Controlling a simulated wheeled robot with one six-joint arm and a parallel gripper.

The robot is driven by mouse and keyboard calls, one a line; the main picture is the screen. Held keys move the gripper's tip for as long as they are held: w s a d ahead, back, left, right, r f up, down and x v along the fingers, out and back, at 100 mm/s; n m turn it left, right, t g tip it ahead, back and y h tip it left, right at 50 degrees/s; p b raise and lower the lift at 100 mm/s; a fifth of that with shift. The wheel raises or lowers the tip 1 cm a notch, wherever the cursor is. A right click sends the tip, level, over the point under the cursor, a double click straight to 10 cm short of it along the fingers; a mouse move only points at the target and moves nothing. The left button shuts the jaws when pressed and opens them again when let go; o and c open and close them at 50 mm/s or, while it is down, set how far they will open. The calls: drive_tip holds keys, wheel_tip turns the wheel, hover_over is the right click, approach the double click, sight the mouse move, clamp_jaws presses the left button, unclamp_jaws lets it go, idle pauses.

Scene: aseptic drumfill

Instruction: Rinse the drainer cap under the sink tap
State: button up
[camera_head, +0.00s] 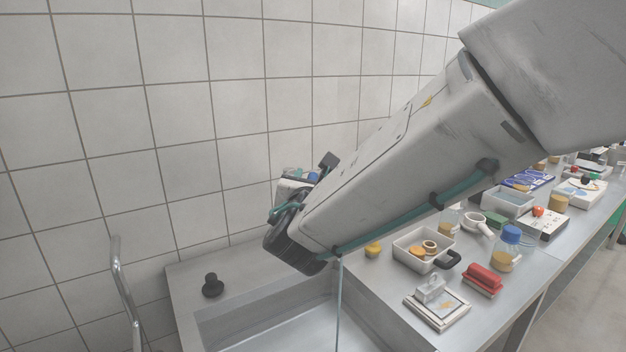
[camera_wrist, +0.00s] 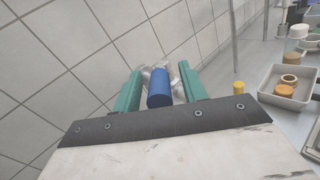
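My gripper (camera_wrist: 160,85) has two teal fingers, set apart on either side of a blue cylinder (camera_wrist: 158,88). Narrow gaps seem to show on both sides, so I see no firm hold. Pale, shiny parts behind the cylinder may belong to the tap; the fingers partly hide them. In the head view my gripper (camera_head: 290,205) is above the sink (camera_head: 260,308), mostly behind my arm, with a bit of blue beside it. A black knobbed piece (camera_head: 212,285) stands upright on the sink's rim; I cannot tell if it is the drainer cap.
A tiled wall is close behind the sink. A bent chrome pipe (camera_head: 122,290) rises at the left. On the counter at the right are a white tray (camera_head: 410,262) with round pieces, a red block (camera_head: 484,278), a blue-capped bottle (camera_head: 507,250) and a small yellow piece (camera_head: 373,250).

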drive_tip(key=s+a, duration=0.1)
drive_tip(key=s, duration=0.6)
drive_tip(key=shift+s, duration=0.4)
drive_tip(key=shift+d, duration=0.1)
